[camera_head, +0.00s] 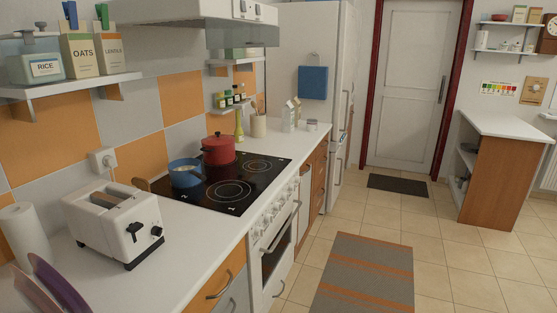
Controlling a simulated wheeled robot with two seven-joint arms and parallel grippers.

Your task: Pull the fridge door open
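The tall white fridge (335,60) stands at the far end of the counter, seen at a steep angle. Its front faces right, towards the open floor. A long upright handle (346,112) shows on the upper door, and another handle (338,171) shows lower down. The doors look shut, though the angle hides most of their front. Neither of my grippers is in view.
A counter with a toaster (119,223), black hob (225,187), blue pot (185,173) and red pot (218,149) runs along the left. A striped rug (365,272) lies on the clear tiled floor. A white door (408,85) and wooden-sided counter (490,188) stand beyond.

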